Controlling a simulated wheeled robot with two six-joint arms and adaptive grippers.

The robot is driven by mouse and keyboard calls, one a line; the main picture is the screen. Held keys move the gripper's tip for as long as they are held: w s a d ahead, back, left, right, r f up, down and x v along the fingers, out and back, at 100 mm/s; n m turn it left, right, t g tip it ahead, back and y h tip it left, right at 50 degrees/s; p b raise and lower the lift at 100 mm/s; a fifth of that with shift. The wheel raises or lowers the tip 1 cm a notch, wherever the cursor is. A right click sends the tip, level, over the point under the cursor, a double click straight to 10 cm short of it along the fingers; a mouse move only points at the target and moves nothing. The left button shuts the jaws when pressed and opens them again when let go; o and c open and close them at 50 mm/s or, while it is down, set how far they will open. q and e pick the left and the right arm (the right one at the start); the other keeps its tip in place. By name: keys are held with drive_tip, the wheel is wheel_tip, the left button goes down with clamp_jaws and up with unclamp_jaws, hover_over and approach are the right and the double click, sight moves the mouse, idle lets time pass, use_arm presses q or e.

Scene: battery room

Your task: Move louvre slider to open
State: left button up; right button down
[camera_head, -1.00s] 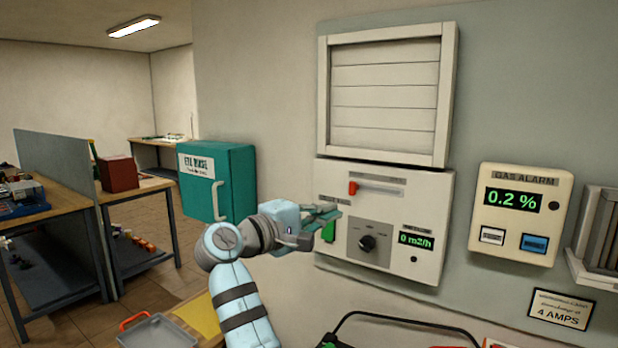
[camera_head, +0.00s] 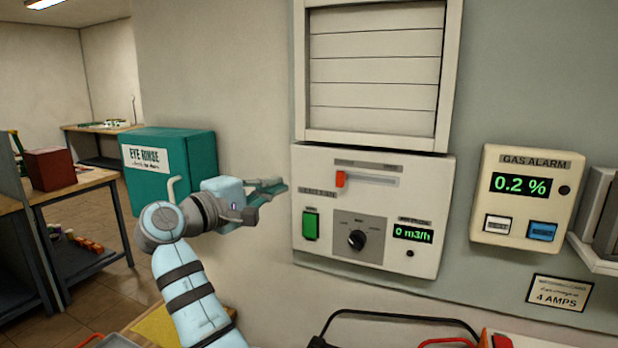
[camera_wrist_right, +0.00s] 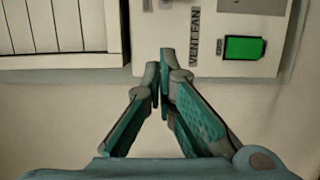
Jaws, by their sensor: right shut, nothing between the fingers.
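The louvre slider's red knob (camera_head: 340,179) sits at the left end of its horizontal slot on the white control panel (camera_head: 425,174). Above the panel, the white louvre (camera_head: 373,80) has its slats lying flat and shut; part of it shows in the right wrist view (camera_wrist_right: 60,28). My right gripper (camera_head: 281,187) is shut and empty, just left of the panel's edge and slightly lower than the knob. In the right wrist view its fingertips (camera_wrist_right: 160,75) are close together below the panel edge. The knob is not clearly visible there. My left gripper is not in view.
The panel also has a green switch (camera_head: 311,225), a black dial (camera_head: 357,240) and a display (camera_head: 413,234) reading 0 m3/h. A gas alarm (camera_head: 527,195) hangs to the right. A teal eye rinse box (camera_head: 190,165) is behind my arm. A black cable (camera_head: 400,316) runs below.

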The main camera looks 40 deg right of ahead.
sight(342, 178)
drive_tip(key=p+x, duration=0.1)
drive_tip(key=x, duration=0.8)
drive_tip(key=shift+w+p, duration=0.25)
drive_tip(key=shift+p, duration=0.1)
drive_tip(key=s+d, duration=0.2)
drive_tip(key=shift+s+d+f, duration=0.15)
drive_tip(key=shift+s+d, duration=0.05)
drive_tip(key=shift+d, duration=0.05)
drive_tip(key=shift+s, duration=0.5)
drive_tip(key=shift+w+p, duration=0.1)
drive_tip(key=shift+p, duration=0.2)
